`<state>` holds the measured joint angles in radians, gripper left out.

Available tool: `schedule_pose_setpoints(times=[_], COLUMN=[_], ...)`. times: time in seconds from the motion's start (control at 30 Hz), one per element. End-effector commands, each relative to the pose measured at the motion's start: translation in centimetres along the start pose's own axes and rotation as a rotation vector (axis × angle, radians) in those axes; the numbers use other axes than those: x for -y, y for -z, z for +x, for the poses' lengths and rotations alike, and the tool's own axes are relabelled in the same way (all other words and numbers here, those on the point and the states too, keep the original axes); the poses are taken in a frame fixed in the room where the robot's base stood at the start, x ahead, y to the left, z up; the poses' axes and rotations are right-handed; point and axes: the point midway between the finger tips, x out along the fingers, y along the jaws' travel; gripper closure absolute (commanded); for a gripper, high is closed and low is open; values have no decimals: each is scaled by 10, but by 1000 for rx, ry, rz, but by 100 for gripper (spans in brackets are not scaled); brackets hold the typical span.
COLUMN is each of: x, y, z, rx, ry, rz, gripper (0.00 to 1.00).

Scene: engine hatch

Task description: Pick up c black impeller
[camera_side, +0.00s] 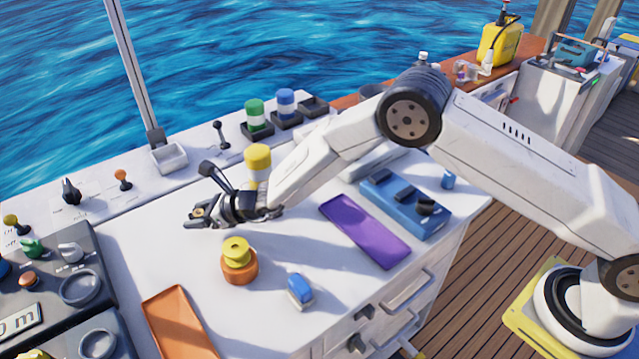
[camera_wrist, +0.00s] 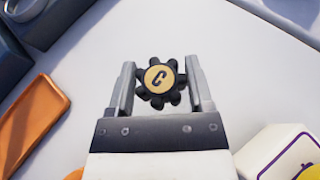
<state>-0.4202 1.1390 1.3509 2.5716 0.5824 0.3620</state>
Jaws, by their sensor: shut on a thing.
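The black impeller (camera_wrist: 161,81) has a gold centre marked with a C. In the wrist view it sits between the two fingers of my gripper (camera_wrist: 161,84), which are shut on it from both sides. In the side view my gripper (camera_side: 203,217) is over the left part of the white worktop, and the impeller (camera_side: 199,211) shows small at its tips. I cannot tell how far the impeller is above the worktop.
An orange tray (camera_side: 178,325) and a purple tray (camera_side: 364,231) lie on the worktop. An orange and yellow stacked part (camera_side: 238,262), a blue-topped block (camera_side: 300,290) and a blue box (camera_side: 405,203) stand nearby. A yellow-capped cylinder (camera_side: 257,162) is just behind my gripper.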

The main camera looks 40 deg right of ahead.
Motion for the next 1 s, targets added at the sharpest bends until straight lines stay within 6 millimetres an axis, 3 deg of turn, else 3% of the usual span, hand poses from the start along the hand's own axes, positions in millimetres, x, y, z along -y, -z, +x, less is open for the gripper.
schedule_pose_setpoints(times=[0.43, 1.0], x=[-13, -36], y=[-34, -36], z=[-59, -135], rx=[3, 1], ry=[1, 1], rz=[0, 0], gripper=[92, 92])
